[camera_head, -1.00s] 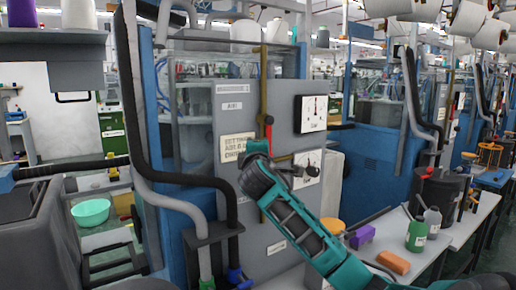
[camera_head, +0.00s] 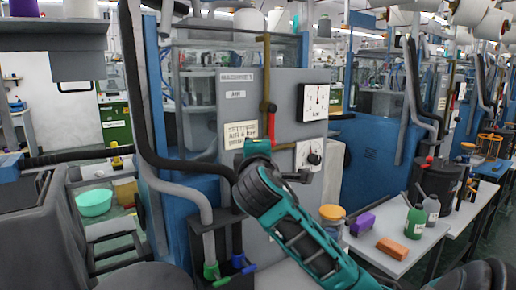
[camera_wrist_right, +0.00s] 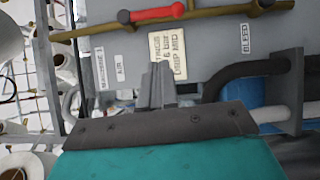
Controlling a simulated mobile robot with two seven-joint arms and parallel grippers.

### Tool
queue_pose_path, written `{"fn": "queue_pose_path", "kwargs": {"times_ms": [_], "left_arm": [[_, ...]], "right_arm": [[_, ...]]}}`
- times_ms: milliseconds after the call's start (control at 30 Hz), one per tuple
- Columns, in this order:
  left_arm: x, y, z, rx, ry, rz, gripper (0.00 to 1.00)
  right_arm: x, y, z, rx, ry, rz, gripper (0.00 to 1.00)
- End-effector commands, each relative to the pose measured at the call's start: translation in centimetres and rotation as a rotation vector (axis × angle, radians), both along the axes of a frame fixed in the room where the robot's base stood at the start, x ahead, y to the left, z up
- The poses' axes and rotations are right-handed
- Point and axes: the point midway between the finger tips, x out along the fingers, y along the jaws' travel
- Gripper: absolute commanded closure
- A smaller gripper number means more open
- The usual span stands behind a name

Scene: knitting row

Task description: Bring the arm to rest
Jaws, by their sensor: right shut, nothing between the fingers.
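My right arm (camera_head: 290,225) is teal and black. It rises from the lower right of the head view and ends in front of a grey machine panel (camera_head: 284,95). My right gripper (camera_wrist_right: 158,86) shows in the wrist view with its grey fingers together and nothing between them. In the head view the fingers cannot be made out behind the wrist. A brass pipe with a red lever (camera_head: 271,107) runs down the panel beyond the wrist. The red lever also shows at the top of the wrist view (camera_wrist_right: 158,14), apart from the fingers. My left gripper is not in view.
Dark and grey hoses (camera_head: 150,140) hang left of the panel. A green basin (camera_head: 94,202) stands at left.

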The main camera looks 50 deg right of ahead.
Motion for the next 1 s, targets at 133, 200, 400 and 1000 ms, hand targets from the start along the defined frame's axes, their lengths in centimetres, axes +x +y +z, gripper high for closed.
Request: {"fn": "queue_pose_path", "kwargs": {"times_ms": [133,200,400,1000], "left_arm": [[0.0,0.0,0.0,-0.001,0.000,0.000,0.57],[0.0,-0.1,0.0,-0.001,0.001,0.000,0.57],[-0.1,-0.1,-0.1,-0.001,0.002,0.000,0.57],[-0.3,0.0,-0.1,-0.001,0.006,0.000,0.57]], "right_arm": [[0.0,0.0,0.0,0.001,0.001,0.000,1.00],[0.0,0.0,0.0,0.001,0.001,0.000,1.00],[0.0,0.0,0.0,0.001,0.001,0.000,1.00],[-5.7,11.6,-22.9,0.712,0.226,0.114,1.00]]}}
